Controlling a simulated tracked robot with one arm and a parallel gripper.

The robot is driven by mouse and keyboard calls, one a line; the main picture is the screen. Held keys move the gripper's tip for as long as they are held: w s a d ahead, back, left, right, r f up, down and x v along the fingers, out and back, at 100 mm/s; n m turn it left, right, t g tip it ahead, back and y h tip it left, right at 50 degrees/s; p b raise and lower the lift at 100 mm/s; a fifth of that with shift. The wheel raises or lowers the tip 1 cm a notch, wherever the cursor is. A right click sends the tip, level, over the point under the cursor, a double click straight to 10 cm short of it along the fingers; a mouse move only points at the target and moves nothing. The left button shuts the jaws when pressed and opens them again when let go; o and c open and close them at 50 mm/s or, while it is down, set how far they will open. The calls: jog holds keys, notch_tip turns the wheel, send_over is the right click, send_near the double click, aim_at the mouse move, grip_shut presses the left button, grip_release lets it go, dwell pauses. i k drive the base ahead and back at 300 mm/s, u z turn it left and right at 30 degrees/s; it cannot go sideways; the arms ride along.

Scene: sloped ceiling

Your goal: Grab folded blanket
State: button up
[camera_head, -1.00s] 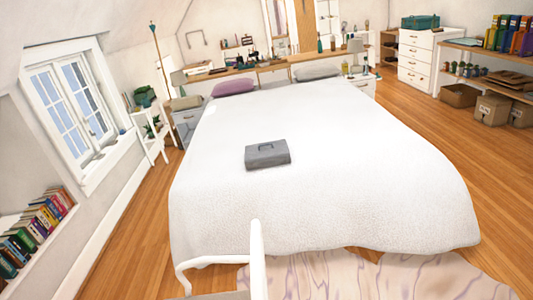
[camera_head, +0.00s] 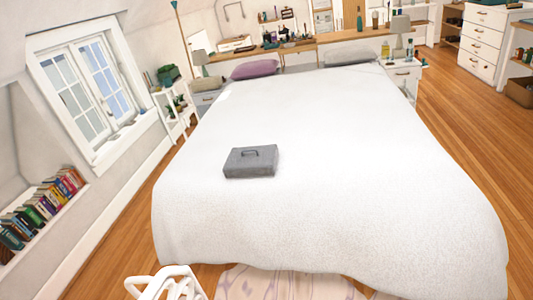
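A small beige-grey bundle (camera_head: 207,84) lies on the nightstand left of the bed's head. It may be the folded blanket, but it is too small to tell. A dark grey case with a handle (camera_head: 250,162) lies on the white bed (camera_head: 330,210), left of its middle. My gripper cannot be made out for sure. White bent bars (camera_head: 165,284) stand at the bottom left, and I cannot tell what they belong to.
A purple pillow (camera_head: 254,69) and a grey pillow (camera_head: 350,57) lie at the bed's head. A window (camera_head: 90,85) and a book shelf (camera_head: 42,212) line the left wall. Bare wood floor (camera_head: 470,150) runs along the bed's right side. A patterned rug (camera_head: 285,284) lies at its foot.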

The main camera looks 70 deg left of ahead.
aim_at(255, 161)
jog(key=z, duration=0.1)
jog(key=i, duration=1.25)
jog(key=u, duration=2.65)
jog(key=i, duration=2)
jog(key=z, duration=0.2)
